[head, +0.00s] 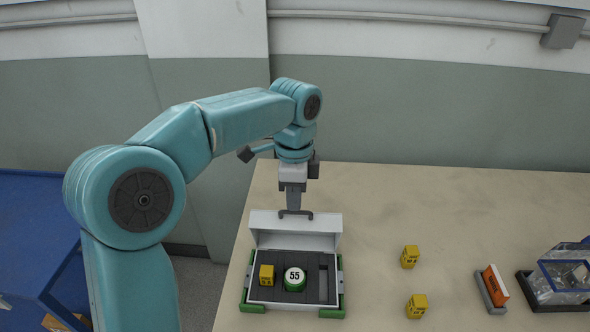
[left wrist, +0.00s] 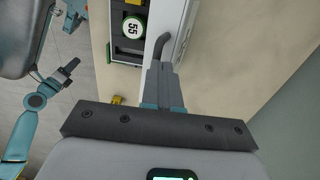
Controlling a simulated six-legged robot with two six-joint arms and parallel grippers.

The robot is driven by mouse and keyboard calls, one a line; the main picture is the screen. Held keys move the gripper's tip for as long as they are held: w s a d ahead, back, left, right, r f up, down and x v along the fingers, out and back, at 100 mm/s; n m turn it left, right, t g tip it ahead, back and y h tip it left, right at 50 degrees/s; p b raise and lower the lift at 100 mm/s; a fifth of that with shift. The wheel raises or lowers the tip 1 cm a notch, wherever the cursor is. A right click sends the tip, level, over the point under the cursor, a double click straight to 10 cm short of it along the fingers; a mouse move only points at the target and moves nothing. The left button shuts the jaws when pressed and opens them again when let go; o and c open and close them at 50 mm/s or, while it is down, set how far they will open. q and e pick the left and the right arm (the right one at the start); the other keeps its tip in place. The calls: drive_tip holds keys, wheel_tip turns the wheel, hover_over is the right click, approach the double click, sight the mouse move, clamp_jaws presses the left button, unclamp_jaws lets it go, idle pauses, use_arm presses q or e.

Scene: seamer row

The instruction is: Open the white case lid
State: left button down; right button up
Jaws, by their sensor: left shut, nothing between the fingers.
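The white case (head: 255,290) stands on the table with its white lid (head: 295,241) raised upright along the far side. Its dark insert holds a yellow block (head: 266,275) and a round green-and-white piece marked 55 (head: 295,278). My left gripper (head: 296,211) is shut and empty, pointing down at the lid's top edge by a dark handle. In the left wrist view its fingers (left wrist: 163,82) are close to this dark grey handle (left wrist: 162,42); I cannot tell whether they touch. My right gripper (left wrist: 70,66) shows small at the left there, its jaws unclear.
Two yellow blocks (head: 410,257) (head: 417,306) stand right of the case. Farther right are an orange piece in a dark holder (head: 494,287) and a clear, blue-edged box (head: 563,272). The table behind them is clear. A blue surface (head: 35,225) lies at the left.

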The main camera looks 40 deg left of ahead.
use_arm(q)
wheel_tip(320, 180, up, 16)
drive_tip(key=p, duration=0.4)
drive_tip(key=shift+w+a, duration=0.15)
drive_tip(key=shift+w, duration=0.15)
